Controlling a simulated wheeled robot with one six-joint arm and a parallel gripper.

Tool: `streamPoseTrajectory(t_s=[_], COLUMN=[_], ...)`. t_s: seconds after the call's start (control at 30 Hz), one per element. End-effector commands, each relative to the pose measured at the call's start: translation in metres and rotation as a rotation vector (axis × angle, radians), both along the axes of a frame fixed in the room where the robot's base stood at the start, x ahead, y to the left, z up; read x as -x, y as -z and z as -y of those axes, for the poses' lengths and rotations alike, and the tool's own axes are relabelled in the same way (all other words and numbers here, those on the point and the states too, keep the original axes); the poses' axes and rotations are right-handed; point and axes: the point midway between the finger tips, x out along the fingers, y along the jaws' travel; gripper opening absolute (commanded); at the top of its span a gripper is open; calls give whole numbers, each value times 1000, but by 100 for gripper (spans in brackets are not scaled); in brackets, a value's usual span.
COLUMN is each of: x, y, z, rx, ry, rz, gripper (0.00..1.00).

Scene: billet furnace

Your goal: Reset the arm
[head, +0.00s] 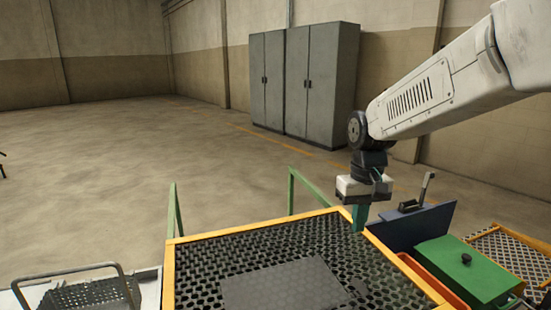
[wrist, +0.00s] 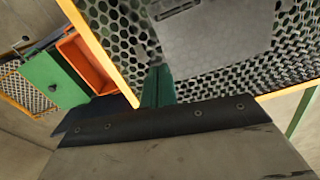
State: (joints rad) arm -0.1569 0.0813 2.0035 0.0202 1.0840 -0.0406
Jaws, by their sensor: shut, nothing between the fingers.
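My arm reaches in from the upper right in the head view. My gripper (head: 360,217) points down near the back right corner of the orange-rimmed mesh table (head: 172,262). Its green fingers are together with nothing between them. In the wrist view my gripper (wrist: 158,84) shows as a green pair of fingers over the mesh. A flat grey plate (head: 280,286) lies on the mesh; it also shows in the wrist view (wrist: 215,30). I cannot tell the exact height of the fingertips.
Right of the table are a dark blue panel (head: 415,227) with a lever, an orange tray (head: 432,279) and a green lidded box (head: 467,268). A wire basket (head: 85,295) stands front left. Grey cabinets (head: 305,80) stand far back.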

Motion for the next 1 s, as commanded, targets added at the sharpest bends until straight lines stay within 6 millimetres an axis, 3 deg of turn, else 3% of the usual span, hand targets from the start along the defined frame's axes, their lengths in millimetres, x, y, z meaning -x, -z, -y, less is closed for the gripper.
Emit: streamPoseTrajectory(t_s=[0.03,0.2,0.4,0.5,0.6,0.7,1.0], x=[27,111,199,235,259,271,275], y=[-9,-23,-26,-23,-22,-24,-34], z=[10,36,58,66,71,74,78], rx=[2,14,20,20,17,14,8], ry=[16,63,116,141,158,173,192], rz=[-4,-26,-17,7,43,87,144], gripper=[0,0,0,0,0,0,0])
